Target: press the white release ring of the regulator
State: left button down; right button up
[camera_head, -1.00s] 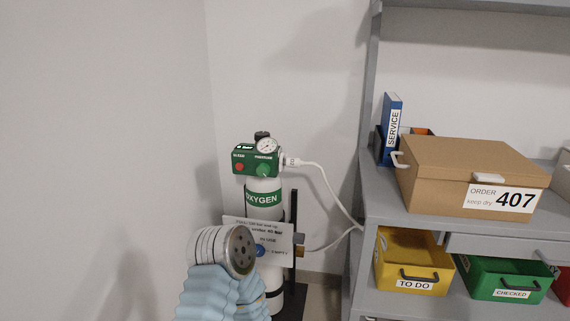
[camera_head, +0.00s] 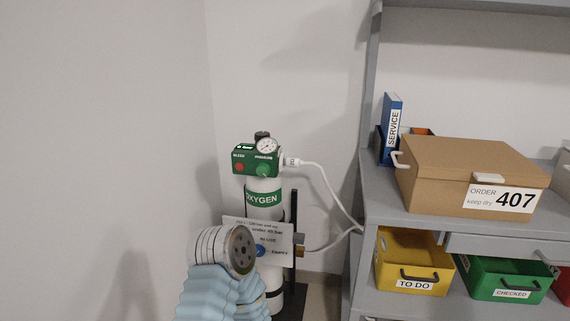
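The green regulator (camera_head: 256,160) sits on top of the white oxygen cylinder (camera_head: 264,210). It has a round gauge (camera_head: 267,146), a red button (camera_head: 239,167) and a green knob (camera_head: 264,170). A white ring-like fitting (camera_head: 291,162), which looks like the release ring, is on its right side, where a white hose (camera_head: 330,182) joins it. Nothing touches the fitting. A blue-sleeved arm part of mine with a round metal end (camera_head: 240,250) stands in front of the cylinder's lower left. No gripper fingers show in the view.
A paper sign (camera_head: 270,237) hangs in front of the cylinder, partly hidden by my arm part. A grey shelf (camera_head: 375,205) on the right holds a brown box (camera_head: 470,160), a blue binder (camera_head: 392,125) and yellow (camera_head: 410,262) and green bins. Bare wall lies left of the regulator.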

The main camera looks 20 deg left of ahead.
jog(key=shift+c, duration=0.4)
grip_shut()
dwell(1.7)
